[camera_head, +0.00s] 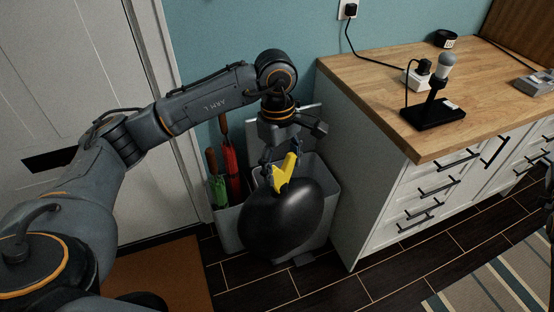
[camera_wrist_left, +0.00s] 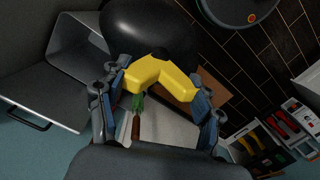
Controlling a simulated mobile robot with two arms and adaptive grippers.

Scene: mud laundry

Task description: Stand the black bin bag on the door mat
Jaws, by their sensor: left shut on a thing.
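The black bin bag (camera_head: 282,222) is a round, glossy bag with a yellow tie (camera_head: 284,172) on top. My left gripper (camera_head: 277,160) is shut on the yellow tie, and the bag hangs below it. The bag is in front of an open pale grey bin (camera_head: 325,190) and hides part of it. In the left wrist view the bag (camera_wrist_left: 150,28) fills the top middle, with the tie (camera_wrist_left: 160,76) between the fingers. The brown door mat (camera_head: 165,275) lies on the floor at lower left, before the white door, left of the bag. My right gripper does not show.
A stand with a red umbrella (camera_head: 232,170) and a green one (camera_head: 216,188) is left of the bin. A striped rug (camera_head: 490,270) lies at lower right.

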